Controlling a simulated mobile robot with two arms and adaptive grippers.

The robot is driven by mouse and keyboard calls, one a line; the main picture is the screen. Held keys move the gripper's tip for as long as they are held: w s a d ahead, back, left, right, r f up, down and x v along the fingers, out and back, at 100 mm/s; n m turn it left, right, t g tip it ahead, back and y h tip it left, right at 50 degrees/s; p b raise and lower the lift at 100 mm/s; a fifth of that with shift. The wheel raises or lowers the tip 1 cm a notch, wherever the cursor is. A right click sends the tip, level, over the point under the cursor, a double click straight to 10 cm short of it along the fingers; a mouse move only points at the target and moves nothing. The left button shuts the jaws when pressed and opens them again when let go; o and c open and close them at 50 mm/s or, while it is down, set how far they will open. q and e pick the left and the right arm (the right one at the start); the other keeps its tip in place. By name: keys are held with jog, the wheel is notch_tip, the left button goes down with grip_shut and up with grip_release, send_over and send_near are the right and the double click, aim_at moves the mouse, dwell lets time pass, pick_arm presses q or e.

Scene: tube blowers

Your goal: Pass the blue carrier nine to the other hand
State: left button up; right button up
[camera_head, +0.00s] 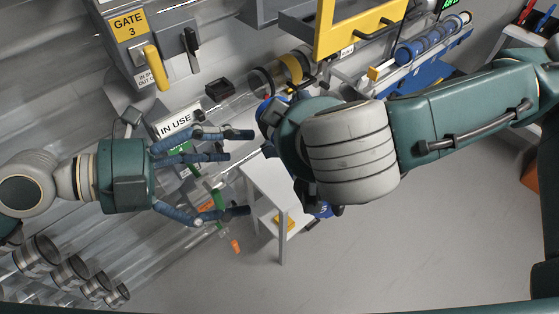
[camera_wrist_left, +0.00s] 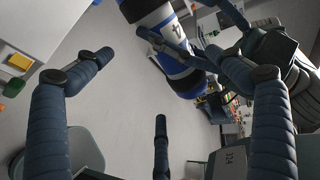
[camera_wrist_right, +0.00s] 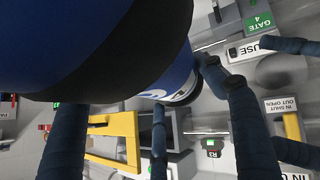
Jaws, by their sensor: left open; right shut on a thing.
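The blue carrier (camera_wrist_left: 180,70), blue with white bands and a dark end, shows in the left wrist view. It fills the upper left of the right wrist view (camera_wrist_right: 90,35), where my right gripper (camera_wrist_right: 155,95) is shut on it. In the head view my right wrist hides most of the carrier; only small blue parts (camera_head: 323,211) peek out. I cannot read the number nine on it. My left gripper (camera_head: 236,172) is open and empty, to the left of the carrier and apart from it, its fingers pointing towards it.
Other blue carriers (camera_head: 432,40) lie on a rack at the upper right. A small white table (camera_head: 282,215) stands below the hands. Clear tubes (camera_head: 150,250) run at the lower left. A gate box (camera_head: 140,45) with a yellow handle is at the upper left, and a yellow frame (camera_head: 350,30) at the top.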

pick_arm(q)
jog(key=x, duration=0.8)
jog(key=shift+d, duration=0.25)
jog(key=shift+c, duration=0.3)
jog(key=shift+f, duration=0.1)
jog(key=c, duration=1.2)
pick_arm(e)
jog(key=shift+r, duration=0.1)
pick_arm(q)
jog(key=shift+c, duration=1.1)
pick_arm(e)
jog(key=o, duration=1.3)
jog(key=shift+o, duration=0.7)
